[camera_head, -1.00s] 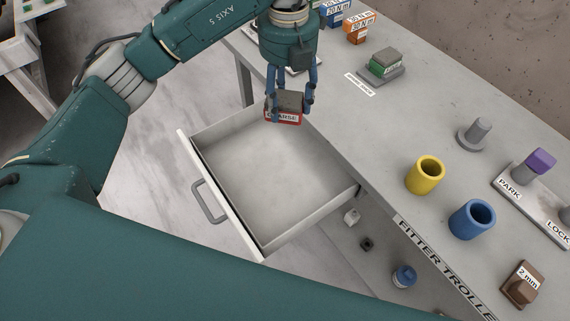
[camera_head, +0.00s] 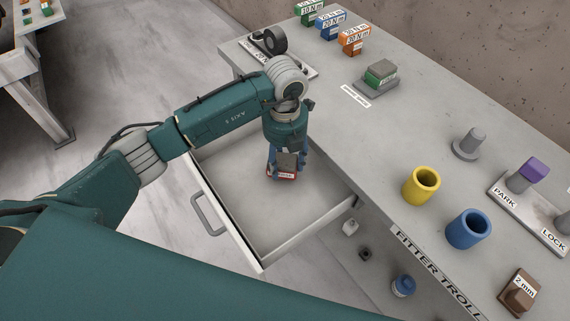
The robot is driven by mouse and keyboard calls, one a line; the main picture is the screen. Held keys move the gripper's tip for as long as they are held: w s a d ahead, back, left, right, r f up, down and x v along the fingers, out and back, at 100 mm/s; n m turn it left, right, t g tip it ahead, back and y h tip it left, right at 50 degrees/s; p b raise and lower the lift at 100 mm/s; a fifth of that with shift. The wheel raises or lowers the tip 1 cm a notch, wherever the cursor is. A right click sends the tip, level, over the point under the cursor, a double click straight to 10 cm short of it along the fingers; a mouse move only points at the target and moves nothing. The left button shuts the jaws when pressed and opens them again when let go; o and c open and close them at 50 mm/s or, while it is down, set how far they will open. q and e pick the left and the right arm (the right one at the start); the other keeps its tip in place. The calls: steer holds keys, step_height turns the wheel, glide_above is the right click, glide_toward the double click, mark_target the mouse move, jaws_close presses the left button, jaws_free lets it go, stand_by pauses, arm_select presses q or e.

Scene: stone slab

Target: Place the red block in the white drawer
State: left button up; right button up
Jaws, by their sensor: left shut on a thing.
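The white drawer (camera_head: 230,228) is pulled open from the left side of the grey bench, with a grey handle on its front. My left gripper (camera_head: 286,167) points down inside the drawer's outline, toward its back part. It is shut on the red block (camera_head: 283,177), which has a grey top and a white label on its side. The fingers partly hide the block. I cannot tell whether the block touches the drawer floor. My right gripper is not in view.
The bench top (camera_head: 380,140) holds a yellow cup (camera_head: 421,186), a blue cup (camera_head: 468,230), a green block (camera_head: 380,73) on a grey base, and a grey peg (camera_head: 468,143). Labelled blocks stand at the back. The front part of the drawer is empty.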

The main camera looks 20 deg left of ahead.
mark_target(285, 160)
arm_select(q)
step_height(285, 160, down, 2)
steer(key=shift+f, duration=0.1)
steer(key=shift+f, duration=0.25)
steer(key=o, duration=1.4)
steer(key=shift+r, duration=0.1)
steer(key=shift+r, duration=0.25)
step_height(285, 160, up, 12)
steer(key=shift+f+b, duration=0.1)
steer(key=shift+b, duration=0.45)
